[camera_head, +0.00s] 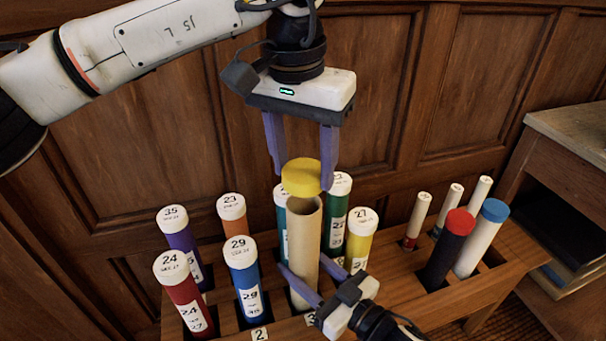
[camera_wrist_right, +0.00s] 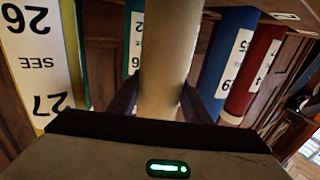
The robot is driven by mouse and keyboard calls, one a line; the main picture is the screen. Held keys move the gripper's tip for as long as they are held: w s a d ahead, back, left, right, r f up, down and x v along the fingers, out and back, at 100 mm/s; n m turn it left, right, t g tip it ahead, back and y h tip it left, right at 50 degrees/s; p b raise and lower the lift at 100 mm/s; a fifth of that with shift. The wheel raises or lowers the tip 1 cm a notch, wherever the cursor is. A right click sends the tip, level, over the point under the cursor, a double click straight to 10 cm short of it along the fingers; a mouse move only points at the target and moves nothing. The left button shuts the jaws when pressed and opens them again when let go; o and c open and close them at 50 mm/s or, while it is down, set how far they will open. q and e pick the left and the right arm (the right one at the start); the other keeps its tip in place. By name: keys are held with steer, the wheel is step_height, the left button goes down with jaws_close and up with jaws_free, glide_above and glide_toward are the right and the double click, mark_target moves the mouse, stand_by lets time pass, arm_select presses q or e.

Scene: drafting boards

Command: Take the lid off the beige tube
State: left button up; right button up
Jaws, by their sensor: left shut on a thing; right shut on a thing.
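The beige tube (camera_head: 303,240) stands upright in the wooden rack, and its open top shows a hollow inside. The yellow lid (camera_head: 301,179) is off the tube, just above its mouth. My left gripper (camera_head: 301,175) comes down from above and is shut on the yellow lid. My right gripper (camera_head: 303,265) comes in from the front and is shut on the lower part of the tube. In the right wrist view the tube (camera_wrist_right: 165,60) stands between the two dark fingers.
The rack (camera_head: 410,300) holds several capped tubes close around the beige one, including a blue tube (camera_head: 246,280), a yellow tube (camera_head: 358,240) and a green tube (camera_head: 335,215). Thin and dark tubes stand to the right. A wood-panelled wall (camera_head: 480,75) is behind, a cabinet (camera_head: 570,170) at right.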

steer(key=o, duration=1.6)
